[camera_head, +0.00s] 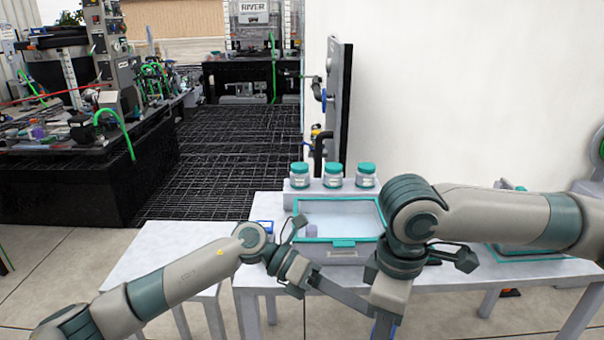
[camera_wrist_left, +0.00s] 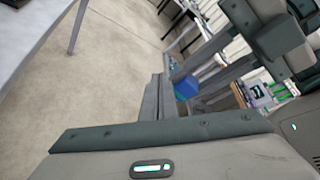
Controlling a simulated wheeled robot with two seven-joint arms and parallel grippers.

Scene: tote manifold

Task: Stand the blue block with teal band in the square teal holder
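A blue block (camera_wrist_left: 186,88) shows among grey gripper fingers in the left wrist view; a teal patch lies at its upper end. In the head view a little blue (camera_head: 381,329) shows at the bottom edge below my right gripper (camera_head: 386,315). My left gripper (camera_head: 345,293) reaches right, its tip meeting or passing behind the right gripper. The fingers overlap, so I cannot tell which gripper holds the block. I see no clear square teal holder.
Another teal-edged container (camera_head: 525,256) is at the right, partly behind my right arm.

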